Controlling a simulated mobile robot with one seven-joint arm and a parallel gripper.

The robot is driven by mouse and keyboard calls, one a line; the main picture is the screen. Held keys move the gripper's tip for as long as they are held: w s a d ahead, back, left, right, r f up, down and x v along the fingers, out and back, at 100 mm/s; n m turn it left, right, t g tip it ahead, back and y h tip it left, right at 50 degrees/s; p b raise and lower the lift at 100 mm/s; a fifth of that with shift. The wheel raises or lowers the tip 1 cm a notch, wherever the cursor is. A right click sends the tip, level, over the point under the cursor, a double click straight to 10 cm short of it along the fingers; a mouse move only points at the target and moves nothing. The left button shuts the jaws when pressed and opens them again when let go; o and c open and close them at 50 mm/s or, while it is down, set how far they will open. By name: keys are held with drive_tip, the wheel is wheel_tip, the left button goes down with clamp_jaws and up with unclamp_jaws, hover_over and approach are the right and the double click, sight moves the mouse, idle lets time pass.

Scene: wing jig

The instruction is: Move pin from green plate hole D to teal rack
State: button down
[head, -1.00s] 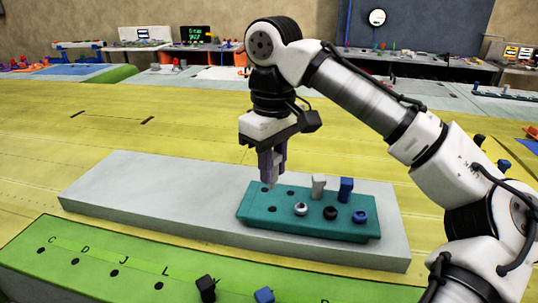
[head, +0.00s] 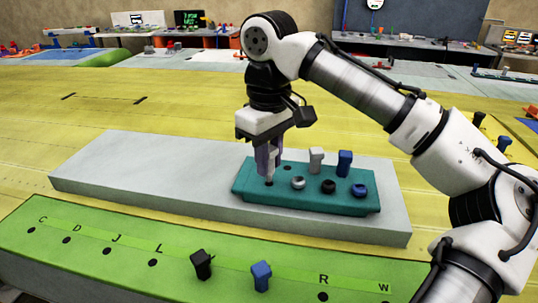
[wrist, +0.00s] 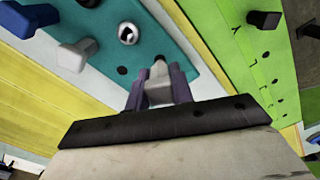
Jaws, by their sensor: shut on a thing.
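My gripper (head: 269,170) is shut on a light grey pin (head: 268,178), held upright at the left end of the teal rack (head: 310,202). In the wrist view the pin (wrist: 158,68) shows between the fingers, pointing at the rack. Its lower tip is at a front-left hole of the rack; I cannot tell whether it has entered. Behind it a rack hole (head: 287,168) is empty. On the green plate (head: 130,275), hole D (head: 66,240) is empty.
The rack also holds a white pin (head: 316,160), a blue pin (head: 345,163) and several round-topped ones to the right of my gripper. A black pin (head: 202,264) and a blue pin (head: 261,276) stand in the green plate. The grey slab (head: 140,175) is clear on the left.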

drive_tip(key=shift+f, duration=0.15)
idle(0.4)
drive_tip(key=shift+f+b, duration=0.6)
drive_tip(key=shift+f, duration=0.7)
drive_tip(key=c, duration=1.1)
unclamp_jaws()
drive_tip(key=shift+c, duration=0.2)
drive_tip(key=shift+r, duration=0.1)
wheel_tip(320, 180, up, 14)
drive_tip(key=shift+f, duration=0.15)
